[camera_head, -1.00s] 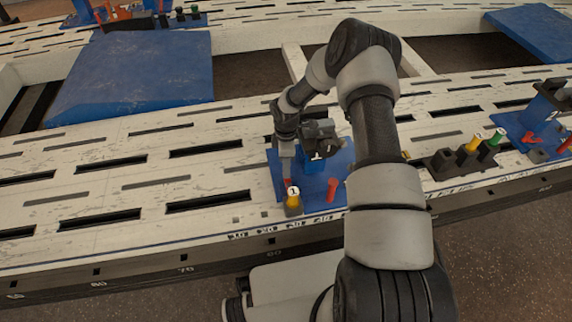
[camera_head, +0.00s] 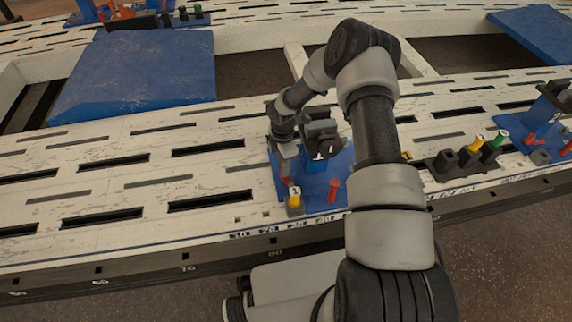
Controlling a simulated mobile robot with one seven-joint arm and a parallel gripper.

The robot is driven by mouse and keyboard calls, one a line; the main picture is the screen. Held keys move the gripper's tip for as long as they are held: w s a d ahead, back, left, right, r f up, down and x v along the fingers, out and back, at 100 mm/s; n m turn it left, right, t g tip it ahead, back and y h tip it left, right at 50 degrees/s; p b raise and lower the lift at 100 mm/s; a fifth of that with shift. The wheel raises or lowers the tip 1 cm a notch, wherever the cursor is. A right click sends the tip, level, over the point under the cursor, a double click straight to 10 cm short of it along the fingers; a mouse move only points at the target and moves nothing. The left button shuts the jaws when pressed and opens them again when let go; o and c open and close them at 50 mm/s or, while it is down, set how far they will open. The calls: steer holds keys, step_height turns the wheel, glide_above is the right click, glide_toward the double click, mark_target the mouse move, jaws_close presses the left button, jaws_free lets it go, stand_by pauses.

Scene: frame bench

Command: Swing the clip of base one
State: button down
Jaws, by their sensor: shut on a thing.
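Base one is a blue plate (camera_head: 316,205) with a blue upright on the near bench, right of the picture's middle. A black block marked 1 (camera_head: 322,133) sits on the upright. A red clip (camera_head: 286,184) stands at the plate's left, and a second red clip (camera_head: 333,188) tilts at its front right. A yellow plug marked 1 (camera_head: 295,199) stands at the front left corner. My gripper (camera_head: 287,168) points down at the left red clip and is shut on it. Its fingertips are small, and the exact contact is hard to see.
Right of the base, a black holder (camera_head: 447,168) carries yellow and green plugs. Another blue base (camera_head: 530,135) stands at the right edge. The slotted bench top (camera_head: 140,185) left of base one is clear. My arm covers the area just right of the base.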

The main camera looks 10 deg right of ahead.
steer(key=n, duration=0.2)
steer(key=s+a+n, duration=0.1)
steer(key=a+n, duration=0.1)
steer(key=n, duration=0.1)
steer(key=shift+s+r+n+p, duration=0.1)
steer(key=shift+s+n+p, duration=0.05)
steer(key=shift+n+p, duration=0.2)
steer(key=n, duration=0.1)
steer(key=s+n, duration=0.1)
steer(key=n+p, duration=0.1)
steer(key=n, duration=0.1)
steer(key=shift+s+a, duration=0.25)
steer(key=shift+a, duration=0.1)
steer(key=shift+s+a+n, duration=0.15)
steer(key=shift+s+n, duration=0.3)
steer(key=shift+n, duration=0.6)
steer(key=shift+p, duration=0.3)
steer(key=c, duration=1.6)
jaws_free()
steer(key=shift+o, duration=0.2)
step_height(320, 180, up, 17)
steer(key=p, duration=0.4)
steer(key=shift+r+p, duration=0.15)
steer(key=shift+p, duration=0.25)
